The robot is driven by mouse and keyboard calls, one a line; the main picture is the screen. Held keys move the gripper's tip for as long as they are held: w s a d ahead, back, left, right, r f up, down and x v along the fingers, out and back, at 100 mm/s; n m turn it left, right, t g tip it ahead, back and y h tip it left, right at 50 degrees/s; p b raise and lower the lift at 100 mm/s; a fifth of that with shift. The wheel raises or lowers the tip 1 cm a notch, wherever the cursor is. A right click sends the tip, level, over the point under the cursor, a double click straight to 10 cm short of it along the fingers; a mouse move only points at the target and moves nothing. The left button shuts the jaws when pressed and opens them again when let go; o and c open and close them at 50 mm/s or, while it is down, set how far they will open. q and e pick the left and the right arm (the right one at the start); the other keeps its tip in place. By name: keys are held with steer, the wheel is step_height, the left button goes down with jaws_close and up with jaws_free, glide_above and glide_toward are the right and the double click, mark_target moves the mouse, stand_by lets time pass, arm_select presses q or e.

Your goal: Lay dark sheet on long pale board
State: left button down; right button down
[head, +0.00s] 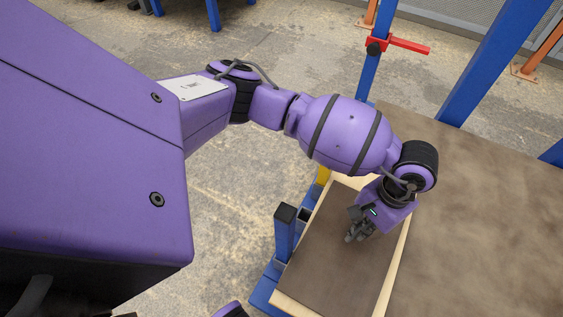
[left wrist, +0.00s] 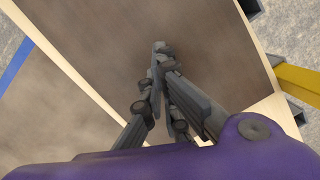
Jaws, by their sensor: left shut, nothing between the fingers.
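The dark sheet (head: 335,255) is a flat brown panel in the lower middle of the head view. It lies on the long pale board (head: 396,268), whose pale margins show along its sides. The left wrist view also shows the dark sheet (left wrist: 215,45) and a pale board margin (left wrist: 75,72). My left gripper (head: 353,238) is over the sheet, fingers together and empty; its fingertips also show in the left wrist view (left wrist: 161,48). I cannot tell whether they touch the sheet. My right gripper is out of view.
A large brown surface (head: 490,205) spreads to the right of the board. Blue posts (head: 495,60) rise behind it, and one carries a red clamp-like part (head: 408,46). A short blue post (head: 285,232) stands at the board's left. Concrete floor (head: 225,220) is open farther left.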

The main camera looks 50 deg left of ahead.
mark_target(344, 248)
arm_select(q)
steer(key=s, duration=0.3)
steer(key=shift+s+a, duration=0.15)
steer(key=shift+s, duration=0.2)
steer(key=shift+s+f+b, duration=0.25)
steer(key=shift+f+b, duration=0.05)
steer(key=shift+b, duration=0.1)
steer(key=shift+f+b, duration=0.5)
